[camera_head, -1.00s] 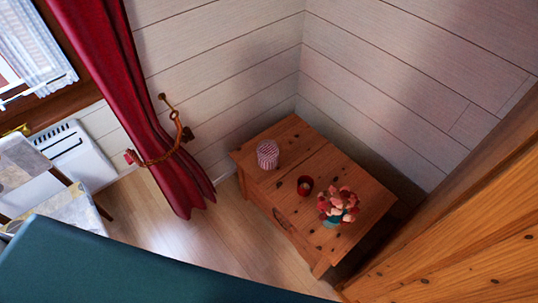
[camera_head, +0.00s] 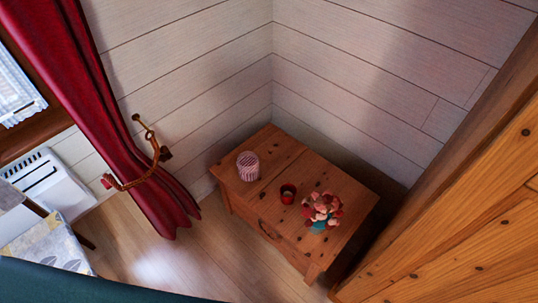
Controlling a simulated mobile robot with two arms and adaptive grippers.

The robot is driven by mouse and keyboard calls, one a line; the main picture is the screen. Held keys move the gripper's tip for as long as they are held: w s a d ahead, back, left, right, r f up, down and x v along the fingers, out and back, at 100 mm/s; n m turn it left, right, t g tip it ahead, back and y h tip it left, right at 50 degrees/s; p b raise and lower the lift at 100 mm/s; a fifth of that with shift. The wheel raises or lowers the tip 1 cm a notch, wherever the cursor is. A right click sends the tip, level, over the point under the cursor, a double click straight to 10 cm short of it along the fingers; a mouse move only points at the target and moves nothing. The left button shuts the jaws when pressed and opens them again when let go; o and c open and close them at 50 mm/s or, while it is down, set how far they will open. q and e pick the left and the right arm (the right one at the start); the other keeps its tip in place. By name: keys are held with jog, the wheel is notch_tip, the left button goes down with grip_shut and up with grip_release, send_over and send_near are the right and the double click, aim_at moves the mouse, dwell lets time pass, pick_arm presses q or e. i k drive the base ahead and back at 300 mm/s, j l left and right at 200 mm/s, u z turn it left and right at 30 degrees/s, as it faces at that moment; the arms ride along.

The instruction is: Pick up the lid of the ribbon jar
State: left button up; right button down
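A small jar with red and white stripes (camera_head: 248,166) stands upright on the left part of a low wooden chest (camera_head: 270,150) in the corner. It looks like the ribbon jar. At this size I cannot make out its lid apart from its body. Neither of my grippers shows in the head view.
A red curtain (camera_head: 110,130) hangs at left and a wooden wall or cabinet (camera_head: 450,240) rises at right. A teal surface (camera_head: 60,284) crosses the bottom left. Wooden floor (camera_head: 165,262) lies clear before the chest.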

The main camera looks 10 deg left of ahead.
aim_at(270, 153)
jog(key=i+j+z, duration=0.3)
jog(key=z, duration=0.15)
jog(key=i+j+z, duration=0.35)
jog(key=z, duration=0.15)
jog(key=j, duration=0.45)
jog(key=i+l+z, duration=0.1)
jog(key=l, duration=0.1)
